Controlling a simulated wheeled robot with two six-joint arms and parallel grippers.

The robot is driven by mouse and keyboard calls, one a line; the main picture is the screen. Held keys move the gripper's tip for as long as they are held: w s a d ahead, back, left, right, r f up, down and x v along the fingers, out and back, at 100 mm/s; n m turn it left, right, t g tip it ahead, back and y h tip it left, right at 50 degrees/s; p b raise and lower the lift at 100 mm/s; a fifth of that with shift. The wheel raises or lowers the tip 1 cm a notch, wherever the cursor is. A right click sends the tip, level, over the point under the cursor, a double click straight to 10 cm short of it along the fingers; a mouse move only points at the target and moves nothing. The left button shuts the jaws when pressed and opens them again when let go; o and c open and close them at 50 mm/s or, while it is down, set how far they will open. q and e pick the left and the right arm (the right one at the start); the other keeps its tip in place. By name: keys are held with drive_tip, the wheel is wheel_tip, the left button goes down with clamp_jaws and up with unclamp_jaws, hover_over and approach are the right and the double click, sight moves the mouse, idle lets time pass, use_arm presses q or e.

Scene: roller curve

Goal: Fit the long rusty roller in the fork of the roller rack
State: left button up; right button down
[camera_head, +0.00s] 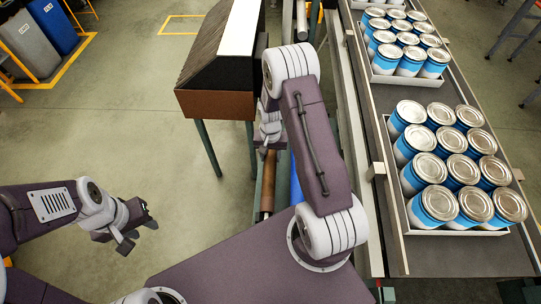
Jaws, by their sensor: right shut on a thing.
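My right gripper (266,146) is left of the conveyor, beside the brown-fronted stand, and is shut on a long rusty roller (267,186). The roller runs lengthwise below the gripper; its far part is hidden by my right arm and gripper. A blue roller (295,182) shows just to its right, partly behind my arm. I cannot make out the fork of the roller rack, nor whether the rusty roller touches it. My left gripper (139,236) is open and empty above the floor at the lower left.
A brown-fronted stand (215,104) on legs carries a dark slatted block with a white top. Trays of blue cans (438,232) sit on the conveyor (462,262) at right. Bins (52,26) stand at upper left. The floor (130,120) between is clear.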

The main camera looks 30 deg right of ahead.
drive_tip(key=shift+f, duration=0.25)
idle(0.6)
drive_tip(key=c, duration=0.7)
unclamp_jaws()
drive_tip(key=shift+c, duration=0.7)
wheel_tip(320, 180, up, 7)
drive_tip(key=p, duration=0.6)
drive_tip(key=shift+s, duration=0.1)
